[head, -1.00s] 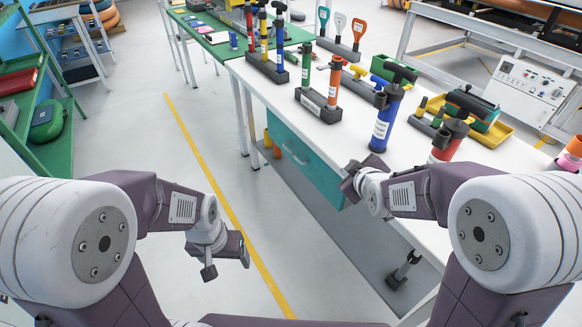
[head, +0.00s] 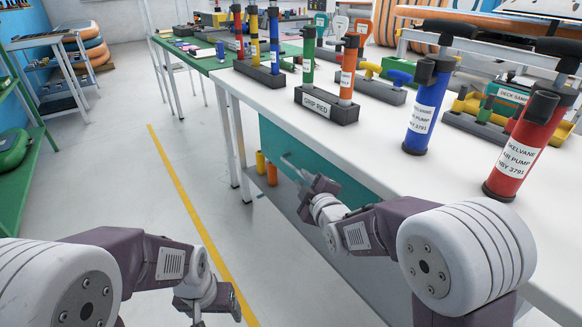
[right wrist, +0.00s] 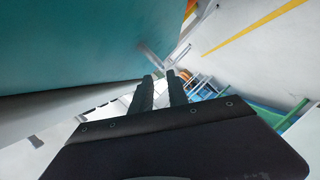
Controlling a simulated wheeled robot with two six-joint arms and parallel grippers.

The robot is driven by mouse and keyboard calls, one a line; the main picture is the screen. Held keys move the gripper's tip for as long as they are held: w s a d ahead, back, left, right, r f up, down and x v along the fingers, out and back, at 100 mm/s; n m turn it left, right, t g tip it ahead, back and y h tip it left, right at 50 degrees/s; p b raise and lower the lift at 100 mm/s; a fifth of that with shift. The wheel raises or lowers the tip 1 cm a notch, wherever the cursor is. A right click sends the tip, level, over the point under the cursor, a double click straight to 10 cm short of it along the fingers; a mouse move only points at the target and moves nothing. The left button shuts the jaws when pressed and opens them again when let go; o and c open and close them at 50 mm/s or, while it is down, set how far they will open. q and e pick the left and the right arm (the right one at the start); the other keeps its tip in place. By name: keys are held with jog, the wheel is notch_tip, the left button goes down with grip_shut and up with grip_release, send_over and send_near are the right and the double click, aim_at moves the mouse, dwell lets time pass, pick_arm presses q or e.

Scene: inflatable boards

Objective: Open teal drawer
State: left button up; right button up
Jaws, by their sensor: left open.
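The teal drawer (head: 330,176) is under the front edge of the white workbench, and its front looks flush with the bench. Its pale bar handle (head: 289,163) shows near the left part of the front. My right gripper (head: 317,186) is just right of the handle in the head view. In the right wrist view, the fingers (right wrist: 159,76) are apart with nothing between them. The handle (right wrist: 151,56) lies just beyond their tips, beside the teal front. My left gripper (head: 214,308) is open and empty, low over the floor at the bottom of the head view.
The white workbench top (head: 395,172) carries a blue pump (head: 424,110), a red pump (head: 520,150) and a labelled rack (head: 327,106) with green and orange pumps. A grey lower shelf runs beneath the drawer. The floor with the yellow line (head: 190,205) is clear on the left.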

aim_at(295, 168)
jog(key=b+x, duration=0.3)
jog(key=x, duration=0.5)
jog(key=shift+w+f, duration=0.2)
jog(key=shift+f, duration=0.05)
jog(key=shift+w+a, duration=0.15)
jog(key=shift+w, duration=0.15)
grip_shut()
dwell(0.8)
